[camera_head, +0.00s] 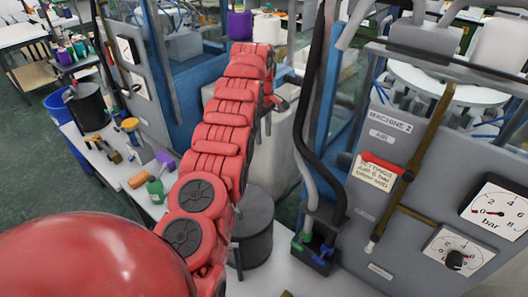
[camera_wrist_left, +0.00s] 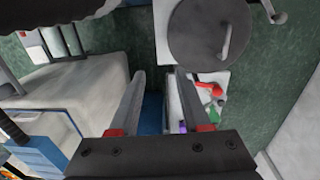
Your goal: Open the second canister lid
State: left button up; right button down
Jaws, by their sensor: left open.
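A dark grey canister (camera_head: 252,235) stands on the white bench, partly hidden behind my red left arm. A black canister (camera_head: 88,108) stands further left on the bench. In the left wrist view, a round dark grey lid (camera_wrist_left: 195,45) with a pale bar handle (camera_wrist_left: 226,42) shows at the top right; I cannot tell which canister it belongs to. My left gripper (camera_wrist_left: 160,75) is open, with nothing between its fingers; the lid lies beyond the right fingertip, and I cannot tell whether they touch. In the head view its jaws are not clearly visible. My right gripper is not in view.
A grey panel (camera_head: 395,170) labelled Machine 2, with gauges, stands at the right. Another gauge panel (camera_head: 135,80) stands at the left. A green bottle (camera_head: 155,188) and small tools (camera_head: 105,150) lie on the bench. A blue bin (camera_head: 58,105) stands at its left edge.

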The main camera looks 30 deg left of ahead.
pick_arm(q)
notch_tip(320, 180, up, 10)
jog(key=p, duration=0.5)
jog(key=shift+s+p, duration=0.3)
jog(key=shift+p, duration=0.05)
jog(key=shift+f, duration=0.15)
